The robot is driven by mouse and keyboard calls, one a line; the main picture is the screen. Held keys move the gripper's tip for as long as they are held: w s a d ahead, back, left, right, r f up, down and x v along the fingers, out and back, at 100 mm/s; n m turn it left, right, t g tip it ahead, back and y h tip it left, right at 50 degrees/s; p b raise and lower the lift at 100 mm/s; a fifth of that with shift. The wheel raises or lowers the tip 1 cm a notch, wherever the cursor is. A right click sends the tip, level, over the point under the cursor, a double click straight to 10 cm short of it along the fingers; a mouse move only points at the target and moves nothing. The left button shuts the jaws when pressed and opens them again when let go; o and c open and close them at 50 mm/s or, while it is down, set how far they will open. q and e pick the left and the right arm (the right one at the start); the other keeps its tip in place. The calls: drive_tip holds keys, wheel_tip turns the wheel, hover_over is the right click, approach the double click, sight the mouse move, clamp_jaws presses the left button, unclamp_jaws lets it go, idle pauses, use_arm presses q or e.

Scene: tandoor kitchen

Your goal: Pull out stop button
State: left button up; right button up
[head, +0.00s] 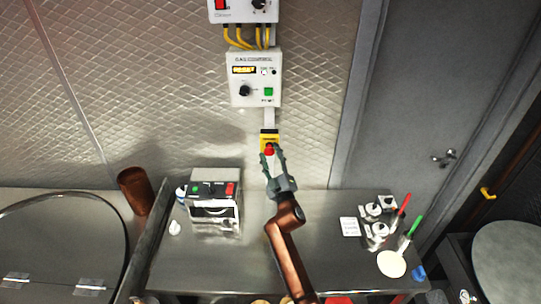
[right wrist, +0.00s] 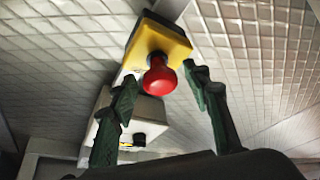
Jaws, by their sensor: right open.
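The stop button is a red mushroom knob (right wrist: 159,78) on a yellow and black box (right wrist: 163,41), fixed to the quilted metal wall. In the head view the red knob (head: 268,150) shows just below the gas control panel. My right gripper (head: 272,157) is at the button in the head view. In the right wrist view its two dark fingers (right wrist: 160,92) are apart, one on each side of the red knob. A gap shows between the knob and each finger, so the gripper is open and holds nothing. My left gripper is not in view.
The white gas control panel (head: 254,79) sits above the button, with a conduit between. A grey door (head: 440,110) is at right.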

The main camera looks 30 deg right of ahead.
drive_tip(key=v, duration=1.2)
drive_tip(key=shift+f, duration=0.1)
